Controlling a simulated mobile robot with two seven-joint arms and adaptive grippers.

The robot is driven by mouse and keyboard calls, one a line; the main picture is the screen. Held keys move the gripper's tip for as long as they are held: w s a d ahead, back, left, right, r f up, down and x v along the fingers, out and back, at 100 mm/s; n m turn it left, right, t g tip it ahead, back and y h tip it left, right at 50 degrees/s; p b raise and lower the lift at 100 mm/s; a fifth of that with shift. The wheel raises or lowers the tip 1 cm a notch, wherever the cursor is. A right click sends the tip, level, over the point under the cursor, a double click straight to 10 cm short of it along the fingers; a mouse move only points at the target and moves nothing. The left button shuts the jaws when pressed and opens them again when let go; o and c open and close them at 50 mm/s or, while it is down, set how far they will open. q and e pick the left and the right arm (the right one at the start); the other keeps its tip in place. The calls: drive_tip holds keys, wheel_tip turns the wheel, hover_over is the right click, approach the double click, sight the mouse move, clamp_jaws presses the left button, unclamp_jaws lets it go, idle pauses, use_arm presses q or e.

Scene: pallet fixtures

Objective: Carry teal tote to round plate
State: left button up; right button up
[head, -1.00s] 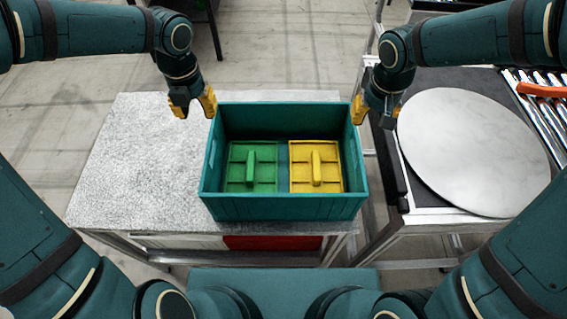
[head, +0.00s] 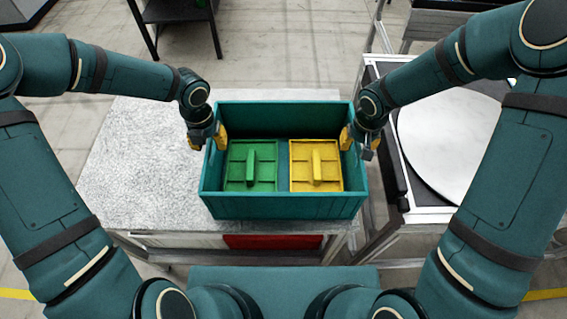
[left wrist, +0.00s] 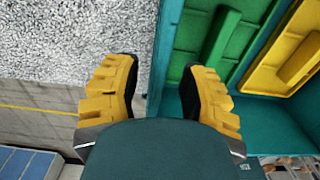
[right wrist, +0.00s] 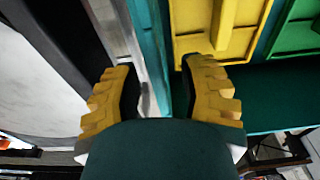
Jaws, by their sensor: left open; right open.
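The teal tote (head: 282,207) stands upright on the speckled grey table, with a green lidded block (head: 251,165) and a yellow one (head: 316,165) inside. My left gripper (head: 208,138) is open at the tote's left wall; in the left wrist view its fingers (left wrist: 155,100) straddle that wall (left wrist: 166,60). My right gripper (head: 356,138) is open at the right wall; in the right wrist view its fingers (right wrist: 162,95) lie either side of that wall (right wrist: 152,50). The round plate (head: 450,140) lies to the right, partly hidden by my right arm.
The grey table (head: 130,170) has free room left of the tote. A gap separates it from the stand (head: 425,210) under the plate. A dark shelf (head: 178,12) stands behind at the back.

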drive_tip(key=shift+f, duration=0.1)
use_arm(q)
clamp_jaws()
use_arm(e)
clamp_jaws()
use_arm(q)
drive_tip(key=shift+r, duration=0.15)
use_arm(e)
drive_tip(key=shift+r, duration=0.2)
